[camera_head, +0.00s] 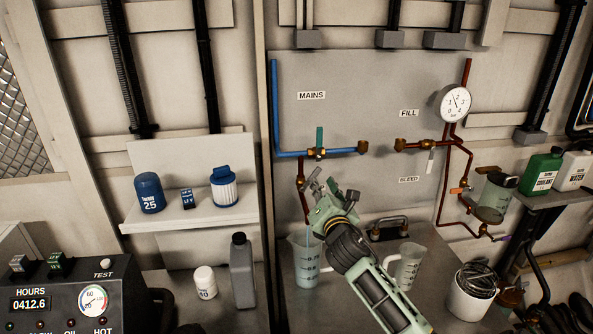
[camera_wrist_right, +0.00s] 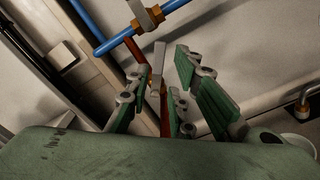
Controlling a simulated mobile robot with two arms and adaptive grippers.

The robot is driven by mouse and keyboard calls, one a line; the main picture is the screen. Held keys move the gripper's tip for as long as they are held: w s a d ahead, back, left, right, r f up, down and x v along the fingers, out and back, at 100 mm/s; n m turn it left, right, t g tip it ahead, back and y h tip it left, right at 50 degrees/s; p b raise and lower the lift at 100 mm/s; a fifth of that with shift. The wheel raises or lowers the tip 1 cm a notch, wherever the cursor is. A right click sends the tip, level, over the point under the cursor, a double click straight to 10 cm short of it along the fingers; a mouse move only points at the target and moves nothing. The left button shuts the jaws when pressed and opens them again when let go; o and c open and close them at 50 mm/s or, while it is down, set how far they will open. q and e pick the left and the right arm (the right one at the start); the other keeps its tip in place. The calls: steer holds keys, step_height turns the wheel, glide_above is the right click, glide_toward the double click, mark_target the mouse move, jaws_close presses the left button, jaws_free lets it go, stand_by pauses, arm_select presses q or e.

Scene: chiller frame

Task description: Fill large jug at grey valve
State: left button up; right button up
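The large jug (camera_head: 305,265), clear with a graduated scale, stands upright on the bench below the copper drop pipe (camera_head: 301,172). Its lower part looks pale blue; I cannot tell the level exactly. My right gripper (camera_head: 322,186) is just above and right of the jug, at the drop pipe. In the right wrist view its green-padded fingers (camera_wrist_right: 163,72) are spread apart. The grey valve lever (camera_wrist_right: 158,62) shows between them; contact is unclear. In the head view the gripper mostly hides this valve. My left gripper is out of view.
A green-handled valve (camera_head: 319,141) sits on the blue mains pipe (camera_head: 276,105) above. A pressure gauge (camera_head: 455,103) is at upper right. A grey bottle (camera_head: 242,270) stands left of the large jug.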

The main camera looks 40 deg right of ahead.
mark_target(315, 176)
steer(key=p+x, duration=0.1)
steer(key=x, duration=0.5)
steer(key=shift+w+d+r+p, duration=0.15)
steer(key=shift+w+p, duration=0.05)
steer(key=shift+p, duration=0.2)
steer(key=shift+w+d, duration=0.15)
steer(key=shift+w, duration=0.1)
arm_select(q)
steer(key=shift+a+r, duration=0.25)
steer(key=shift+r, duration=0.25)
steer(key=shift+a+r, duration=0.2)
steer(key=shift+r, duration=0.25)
arm_select(e)
steer(key=shift+w, duration=0.2)
steer(key=shift+c, duration=0.4)
steer(key=c, duration=0.4)
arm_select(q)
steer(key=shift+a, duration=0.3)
arm_select(e)
jaws_close()
